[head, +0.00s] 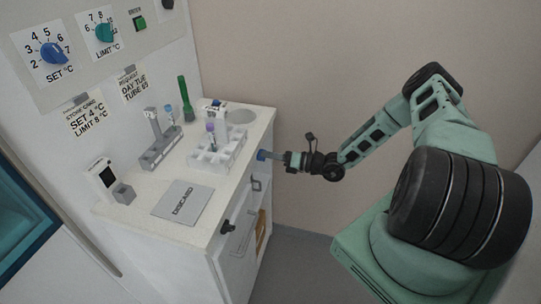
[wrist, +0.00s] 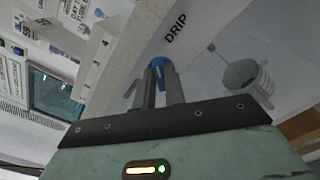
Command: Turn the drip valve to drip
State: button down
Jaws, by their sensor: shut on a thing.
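The drip valve's blue handle (wrist: 159,66) sits on the pale cabinet side, below the printed word DRIP (wrist: 176,28) in the wrist view. My gripper (wrist: 160,84) has its two grey fingers closed around the handle, one on each side. In the head view my gripper (head: 273,156) reaches in from the right at the cabinet's right side, just below the counter edge. The blue handle (head: 262,155) shows at its tip. The fingers partly hide the handle, and I cannot tell its exact turn.
A grey cup-like container (wrist: 246,76) is right of the handle in the wrist view. Blue (head: 54,53) and teal (head: 104,32) dials are on the wall.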

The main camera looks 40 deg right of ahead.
jog(key=c, duration=1.5)
grip_release()
jog(key=shift+o, duration=0.2)
jog(key=b+v, duration=0.3)
jog(key=v, duration=1.4)
jog(key=shift+s+d+b, duration=0.2)
jog(key=shift+s+b, duration=0.05)
jog(key=shift+b, duration=0.05)
jog(key=shift+f, duration=0.1)
jog(key=s+a+r+n+g, duration=0.1)
jog(key=a+r+n+g, duration=0.4)
jog(key=a+n+g, duration=0.45)
jog(key=a+r+n+g, duration=0.5)
jog(key=a+n+g, duration=0.2)
jog(key=a+n, duration=0.5)
jog(key=s+a+r+n+t+h, duration=0.1)
jog(key=s+a+r+n+h, duration=0.4)
jog(key=s+a+n, duration=0.3)
jog(key=s+a+r+n+t+h, duration=0.1)
jog(key=s+a+r+n+h, duration=0.4)
jog(key=n, duration=0.9)
jog(key=s+a+r, duration=0.1)
jog(key=s+a, duration=0.2)
jog(key=shift+n, duration=0.35)
